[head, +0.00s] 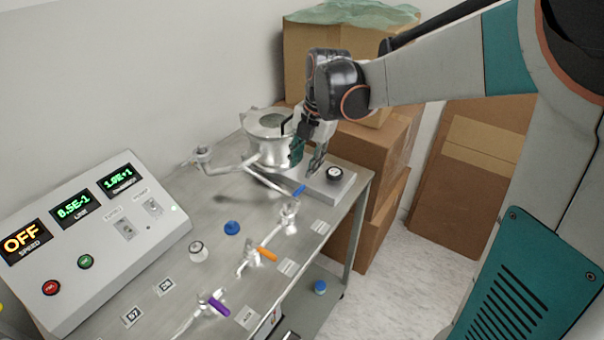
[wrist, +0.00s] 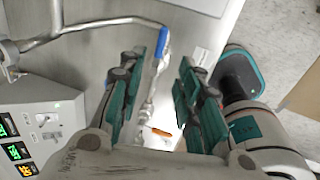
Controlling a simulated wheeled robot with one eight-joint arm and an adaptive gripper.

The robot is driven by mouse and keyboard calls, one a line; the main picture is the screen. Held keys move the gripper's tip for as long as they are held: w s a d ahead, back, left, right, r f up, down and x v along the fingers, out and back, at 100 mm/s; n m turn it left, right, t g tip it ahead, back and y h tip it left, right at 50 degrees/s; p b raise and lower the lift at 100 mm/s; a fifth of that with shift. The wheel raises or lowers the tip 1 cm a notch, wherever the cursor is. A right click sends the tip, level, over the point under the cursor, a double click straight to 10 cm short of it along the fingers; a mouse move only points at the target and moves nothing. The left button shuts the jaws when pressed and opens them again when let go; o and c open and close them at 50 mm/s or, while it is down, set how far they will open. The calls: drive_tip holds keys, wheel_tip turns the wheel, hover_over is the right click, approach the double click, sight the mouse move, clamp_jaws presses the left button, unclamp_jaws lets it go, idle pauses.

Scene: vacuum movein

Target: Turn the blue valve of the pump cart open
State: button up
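The blue valve handle (head: 299,190) is a small blue lever on a silver pipe fitting (head: 288,214) on the pump cart (head: 208,268). In the wrist view the blue handle (wrist: 163,42) lies just beyond the gap between my fingers. My gripper (head: 307,164) points down above and slightly behind the handle. In the wrist view my gripper (wrist: 165,68) is open, with its teal pads apart and nothing between them. I cannot tell exactly how high it is above the handle.
An orange-handled valve (head: 267,254) and a purple-handled valve (head: 218,306) stand nearer on the cart. A control box (head: 95,255) stands left. Cardboard boxes (head: 372,155) stand behind.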

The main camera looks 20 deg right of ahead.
wheel_tip(320, 180, up, 2)
drive_tip(key=shift+s+d+r, duration=0.1)
drive_tip(key=shift+s, duration=0.05)
idle(0.4)
drive_tip(key=s+a+m+t, duration=0.1)
drive_tip(key=s+m+t, duration=0.1)
drive_tip(key=s+m, duration=0.8)
drive_tip(key=s+a+r+m+t+h, duration=0.1)
drive_tip(key=s+m+t, duration=0.2)
drive_tip(key=s+m, duration=0.7)
drive_tip(key=m, duration=0.5)
drive_tip(key=shift+a, duration=0.25)
